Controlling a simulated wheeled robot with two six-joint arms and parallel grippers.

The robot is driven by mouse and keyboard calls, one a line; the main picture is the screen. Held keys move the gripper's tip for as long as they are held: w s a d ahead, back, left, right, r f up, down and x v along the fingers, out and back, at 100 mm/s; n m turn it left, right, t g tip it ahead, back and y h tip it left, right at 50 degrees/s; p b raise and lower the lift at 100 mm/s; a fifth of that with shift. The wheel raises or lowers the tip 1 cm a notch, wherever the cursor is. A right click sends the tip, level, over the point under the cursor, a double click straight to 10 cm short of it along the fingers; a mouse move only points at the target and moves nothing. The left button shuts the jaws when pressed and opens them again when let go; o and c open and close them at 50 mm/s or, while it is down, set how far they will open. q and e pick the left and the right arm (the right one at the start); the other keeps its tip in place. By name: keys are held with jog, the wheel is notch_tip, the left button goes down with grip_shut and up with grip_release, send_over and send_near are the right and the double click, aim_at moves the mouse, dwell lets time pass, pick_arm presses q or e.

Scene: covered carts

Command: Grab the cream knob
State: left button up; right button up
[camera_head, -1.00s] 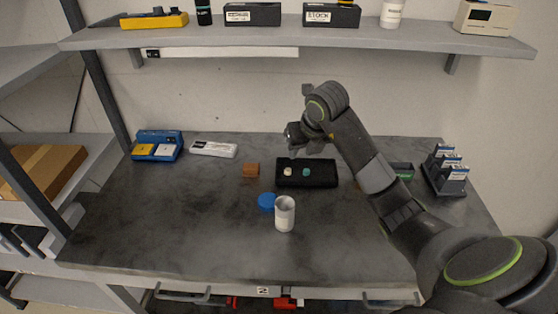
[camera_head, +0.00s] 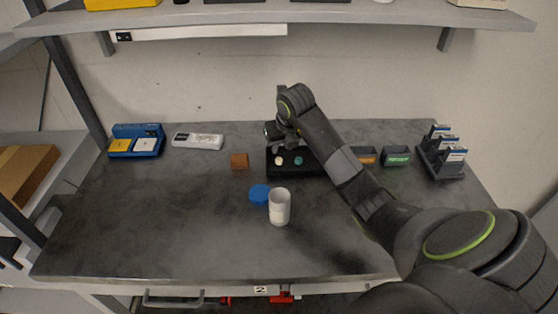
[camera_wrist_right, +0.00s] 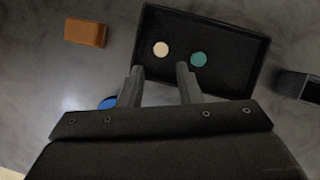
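The cream knob (camera_head: 279,160) is a small pale round piece in a black tray (camera_head: 283,173) on the table. A teal knob (camera_head: 298,160) lies to its right in the same tray. In the right wrist view the cream knob (camera_wrist_right: 161,49) sits ahead of my right gripper (camera_wrist_right: 157,75), whose two fingers are apart with nothing between them. The cream knob lies beyond the fingertips, between their lines, and the teal knob (camera_wrist_right: 198,60) is near the right fingertip. In the head view my right gripper (camera_head: 274,130) is above the tray's far side. My left gripper is not in view.
A brown block (camera_head: 239,161) lies left of the tray. A white cup (camera_head: 279,208) and a blue disc (camera_head: 260,194) stand in front of it. Small dark bins (camera_head: 396,157) are to the right, a blue case (camera_head: 136,141) at the back left. The front left table is bare.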

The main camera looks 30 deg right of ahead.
aim_at(280, 160)
jog(key=shift+w+f, duration=0.2)
jog(key=shift+f, duration=0.3)
jog(key=shift+w+f, duration=0.1)
jog(key=shift+f, duration=0.2)
jog(key=shift+w+d+f+p, duration=0.1)
jog(key=shift+w+f+p, duration=0.05)
jog(key=shift+f+p, duration=0.35)
jog(key=p+x, duration=0.1)
jog(key=x, duration=0.2)
jog(key=shift+f, duration=0.2)
jog(key=shift+w+f, duration=0.1)
jog(key=shift+f, duration=0.45)
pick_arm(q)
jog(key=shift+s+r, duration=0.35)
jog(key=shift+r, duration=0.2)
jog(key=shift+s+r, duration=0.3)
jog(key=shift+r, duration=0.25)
pick_arm(e)
jog(key=shift+c, duration=0.4)
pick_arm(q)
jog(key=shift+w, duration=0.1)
pick_arm(e)
grip_shut()
